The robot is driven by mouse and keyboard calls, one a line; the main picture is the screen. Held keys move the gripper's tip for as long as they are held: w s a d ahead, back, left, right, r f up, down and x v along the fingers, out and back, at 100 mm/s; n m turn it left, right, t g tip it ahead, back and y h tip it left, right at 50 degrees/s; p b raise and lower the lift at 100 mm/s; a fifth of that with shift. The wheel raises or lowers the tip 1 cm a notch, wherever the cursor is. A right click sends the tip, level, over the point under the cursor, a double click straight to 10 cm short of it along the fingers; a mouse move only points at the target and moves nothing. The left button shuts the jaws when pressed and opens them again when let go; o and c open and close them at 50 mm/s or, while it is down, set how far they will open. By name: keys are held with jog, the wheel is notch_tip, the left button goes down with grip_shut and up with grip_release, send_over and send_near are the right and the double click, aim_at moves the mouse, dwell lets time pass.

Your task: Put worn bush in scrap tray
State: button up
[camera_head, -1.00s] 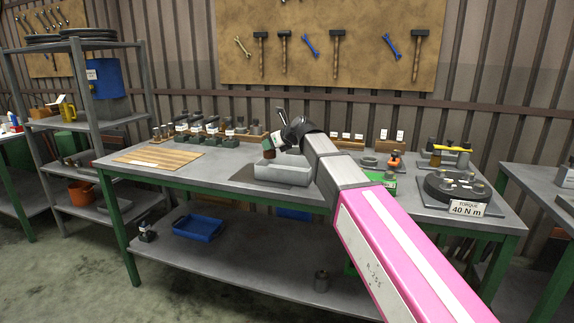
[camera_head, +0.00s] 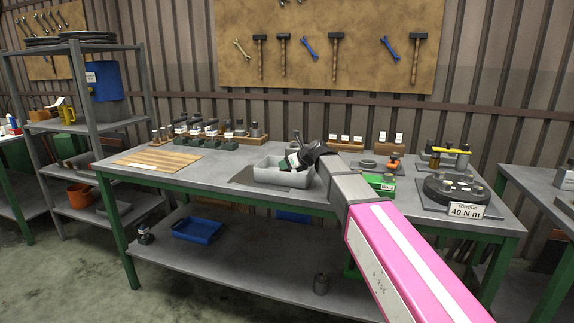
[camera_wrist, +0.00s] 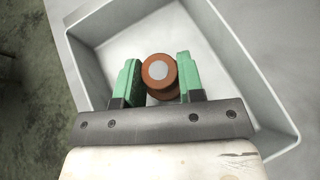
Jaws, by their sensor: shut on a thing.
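The worn bush (camera_wrist: 150,84) is a brown-orange cylinder with a pale grey round centre. My gripper (camera_wrist: 159,76) has its green fingers shut on it, one on each side. The scrap tray (camera_head: 283,179) is a grey open box on the workbench, and its walls (camera_wrist: 230,62) surround the gripper in the wrist view. In the head view my gripper (camera_head: 291,161) points down into the tray opening. The bush is hard to make out there, and I cannot tell whether it touches the tray floor.
A dark mat lies under the tray on the bench. A wooden board (camera_head: 157,159) lies to the left. A green box (camera_head: 379,182) and a dark round fixture (camera_head: 455,189) with a torque sign (camera_head: 466,210) stand to the right. Several small parts line the back.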

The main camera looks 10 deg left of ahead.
jog(key=shift+f, duration=0.1)
jog(key=o, duration=1.1)
jog(key=shift+r, duration=0.2)
jog(key=v, duration=1.2)
jog(key=shift+f, duration=0.1)
